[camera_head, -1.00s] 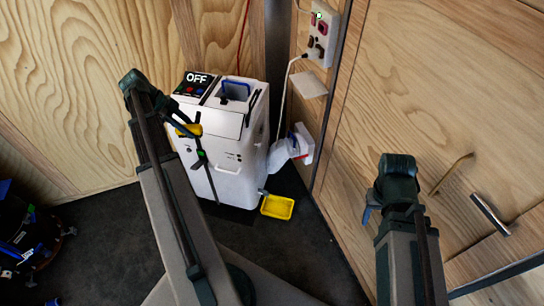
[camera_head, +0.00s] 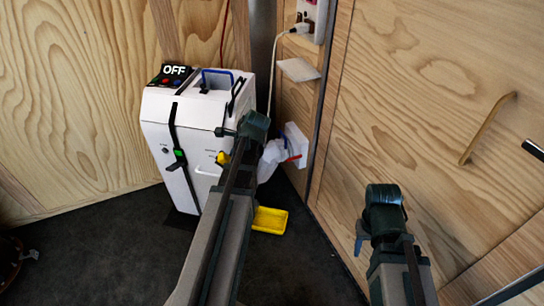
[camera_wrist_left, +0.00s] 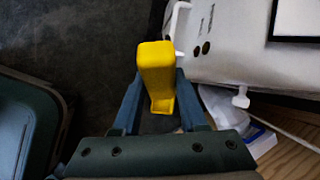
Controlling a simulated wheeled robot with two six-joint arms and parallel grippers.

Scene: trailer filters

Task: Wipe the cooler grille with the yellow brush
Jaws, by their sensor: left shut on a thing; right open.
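The cooler is a white box (camera_head: 187,135) with a sign reading OFF (camera_head: 174,70) and a blue handle on top. It stands in the corner. My left gripper (camera_head: 229,153) is in front of the cooler's right side, partly hidden by its own wrist. In the left wrist view, its two fingers (camera_wrist_left: 160,110) are shut on the yellow brush (camera_wrist_left: 156,65). A small yellow part of the brush shows in the head view (camera_head: 223,158). The cooler's white face (camera_wrist_left: 235,45) is beyond it; I cannot make out the grille clearly. My right gripper (camera_head: 372,232) is empty, at the lower right.
A yellow tray (camera_head: 270,219) lies on the dark floor right of the cooler. A white bag or bottle (camera_head: 270,161) is above it by the wall. A small white shelf (camera_head: 298,69) and a socket box (camera_head: 313,15) with a cable are on the right wall.

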